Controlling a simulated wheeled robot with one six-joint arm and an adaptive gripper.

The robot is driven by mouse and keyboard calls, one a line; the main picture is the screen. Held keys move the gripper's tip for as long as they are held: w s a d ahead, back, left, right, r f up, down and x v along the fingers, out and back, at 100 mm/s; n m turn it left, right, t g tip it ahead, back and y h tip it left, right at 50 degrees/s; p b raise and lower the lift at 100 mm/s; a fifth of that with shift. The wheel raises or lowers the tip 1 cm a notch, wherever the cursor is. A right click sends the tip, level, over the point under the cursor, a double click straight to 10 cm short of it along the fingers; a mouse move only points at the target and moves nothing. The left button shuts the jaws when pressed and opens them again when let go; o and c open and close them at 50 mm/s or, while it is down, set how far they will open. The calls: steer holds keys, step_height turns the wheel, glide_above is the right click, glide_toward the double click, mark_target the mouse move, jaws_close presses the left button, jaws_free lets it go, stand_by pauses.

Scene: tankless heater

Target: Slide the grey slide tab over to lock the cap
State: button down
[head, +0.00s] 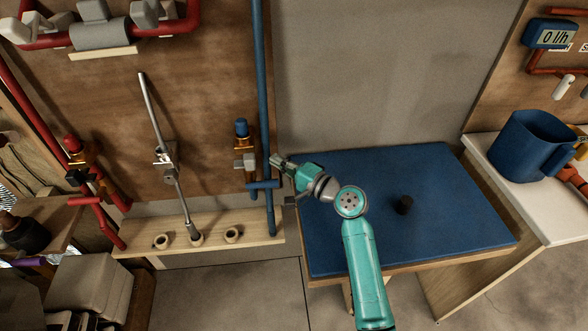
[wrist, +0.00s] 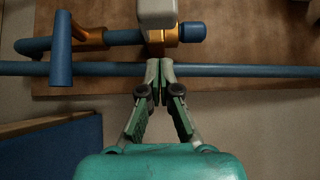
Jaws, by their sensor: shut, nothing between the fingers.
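The grey slide tab (head: 242,162) sits on the brass valve fitting (head: 243,145), beside the vertical blue pipe in the head view. It also shows as a pale grey block (wrist: 157,13) at the top of the wrist view. A blue cap (head: 241,127) stands on top of the fitting and appears at its right end in the wrist view (wrist: 193,32). My gripper (head: 275,160) is shut and empty, right of the tab. Its fingertips (wrist: 160,68) overlap the blue pipe in the wrist view, below the tab. I cannot tell whether they touch the pipe.
The vertical blue pipe (head: 261,80) and a blue cross handle (head: 262,184) are close to my gripper. A wooden ledge (head: 215,228) with round holders is below. A blue jug (head: 522,145) stands right.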

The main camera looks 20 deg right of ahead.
mark_target(252, 166)
steer(key=shift+w+a, duration=0.2)
steer(key=shift+a, duration=0.7)
steer(key=shift+w+a, duration=0.2)
steer(key=shift+a, duration=0.7)
steer(key=shift+w+a, duration=0.3)
steer(key=shift+a, duration=0.6)
steer(key=shift+w+a, duration=0.25)
steer(key=shift+a, duration=0.6)
